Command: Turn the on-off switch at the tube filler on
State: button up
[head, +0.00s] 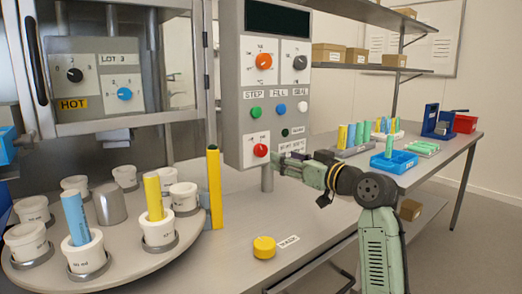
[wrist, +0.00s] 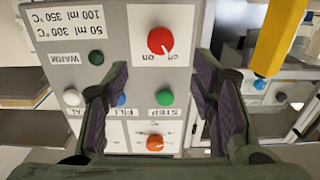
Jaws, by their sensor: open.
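The on-off switch is a red round knob (head: 260,150) on a white plate at the lower left of the grey control panel (head: 232,120) of the tube filler. In the wrist view, which is upside down, the red knob (wrist: 161,41) sits near the top, beside the on and off marks. Which mark its pointer faces is too small to tell. My gripper (head: 283,160) is just right of the knob in the head view. In the wrist view my gripper (wrist: 162,68) is open, its two purple-padded fingers on either side of the knob's line, apparently not touching it.
Green, blue and white buttons (head: 279,107) and an orange dial (head: 264,62) sit above on the panel. A yellow upright post (head: 214,185) stands left of it. A round carousel (head: 130,262) holds cups and tubes. A yellow cap (head: 264,247) lies on the bench.

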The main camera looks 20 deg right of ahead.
aim_at(263, 150)
jog(key=p+x, duration=0.2)
jog(key=x, duration=0.7)
jog(key=shift+w, duration=0.1)
jog(key=c, duration=1.1)
